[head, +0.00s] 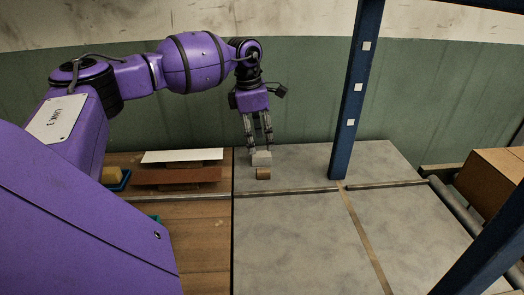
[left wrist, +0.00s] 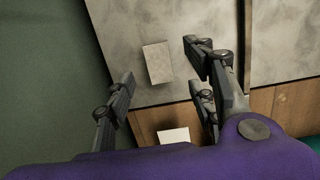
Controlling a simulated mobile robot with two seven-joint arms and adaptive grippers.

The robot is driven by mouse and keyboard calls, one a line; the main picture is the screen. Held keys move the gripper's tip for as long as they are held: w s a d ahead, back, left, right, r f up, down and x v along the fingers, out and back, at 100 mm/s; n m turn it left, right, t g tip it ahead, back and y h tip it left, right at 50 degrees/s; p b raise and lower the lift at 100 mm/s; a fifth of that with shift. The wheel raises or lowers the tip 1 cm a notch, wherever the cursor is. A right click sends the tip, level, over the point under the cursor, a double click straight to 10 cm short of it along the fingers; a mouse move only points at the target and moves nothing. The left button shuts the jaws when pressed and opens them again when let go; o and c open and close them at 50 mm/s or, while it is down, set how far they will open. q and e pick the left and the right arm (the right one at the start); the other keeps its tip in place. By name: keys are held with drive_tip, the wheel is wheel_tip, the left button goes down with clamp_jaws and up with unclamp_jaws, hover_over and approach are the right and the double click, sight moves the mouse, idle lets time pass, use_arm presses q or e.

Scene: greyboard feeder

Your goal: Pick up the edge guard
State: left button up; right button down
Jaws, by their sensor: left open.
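A small pale grey piece (head: 262,158) with a brown part (head: 263,174) at its front lies on the grey table, near the table's left edge. It looks like the edge guard, though I cannot tell whether the pale and brown parts are one thing. My left gripper (head: 259,146) points down just behind and above it, fingers apart. In the left wrist view the pale piece (left wrist: 157,62) shows between the spread fingers, with nothing gripped. My right gripper is not in view.
A blue post (head: 356,95) stands right of the gripper. A white strip (head: 182,156) and a red-brown strip (head: 176,175) lie on the wooden surface at left, near a blue tray (head: 122,184). A cardboard box (head: 492,178) is at right. The front grey table is clear.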

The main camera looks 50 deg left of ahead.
sight(261, 154)
use_arm(q)
drive_tip(key=f, duration=0.5)
drive_tip(key=shift+w, duration=0.2)
drive_tip(key=c, duration=0.9)
